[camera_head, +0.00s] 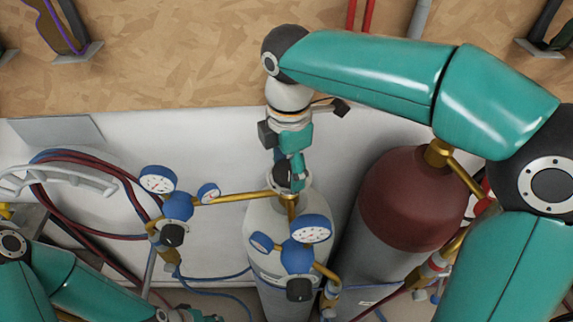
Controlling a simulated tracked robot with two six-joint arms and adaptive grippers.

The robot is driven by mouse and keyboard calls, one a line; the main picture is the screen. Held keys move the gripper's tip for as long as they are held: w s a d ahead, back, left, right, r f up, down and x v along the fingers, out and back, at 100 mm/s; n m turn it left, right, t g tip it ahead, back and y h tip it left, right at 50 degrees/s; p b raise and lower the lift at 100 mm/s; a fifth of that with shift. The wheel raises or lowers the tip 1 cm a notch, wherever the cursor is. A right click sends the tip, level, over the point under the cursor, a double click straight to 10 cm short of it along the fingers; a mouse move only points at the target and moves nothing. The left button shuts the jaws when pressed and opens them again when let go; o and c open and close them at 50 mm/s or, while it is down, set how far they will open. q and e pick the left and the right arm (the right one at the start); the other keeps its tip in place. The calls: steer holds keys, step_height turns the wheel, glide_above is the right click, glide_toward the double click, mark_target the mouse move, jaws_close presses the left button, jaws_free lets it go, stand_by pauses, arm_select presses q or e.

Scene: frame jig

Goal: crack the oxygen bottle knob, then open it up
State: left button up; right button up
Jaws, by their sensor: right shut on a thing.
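The oxygen bottle (262,222) is the pale grey cylinder standing at the centre. Its dark knob (282,178) sits on top, above the brass valve (291,203). My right gripper (288,177) reaches down from above and is shut on the knob; its fingers hide part of it. My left gripper (192,316) is low at the bottom edge, left of the bottle and apart from it. It is mostly cut off, so its jaws are unclear.
Blue regulators with gauges (311,229) and (157,179) sit in front of and left of the valve. A maroon-topped cylinder (410,200) stands close on the right. Red and blue hoses (95,160) hang at the left. A white panel (190,130) is behind.

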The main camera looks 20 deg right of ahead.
mark_target(289, 170)
steer(key=shift+w+r, duration=0.15)
steer(key=o, duration=1.1)
steer(key=shift+d, duration=0.1)
steer(key=shift+o, duration=0.2)
step_height(289, 170, up, 12)
steer(key=shift+f, duration=0.2)
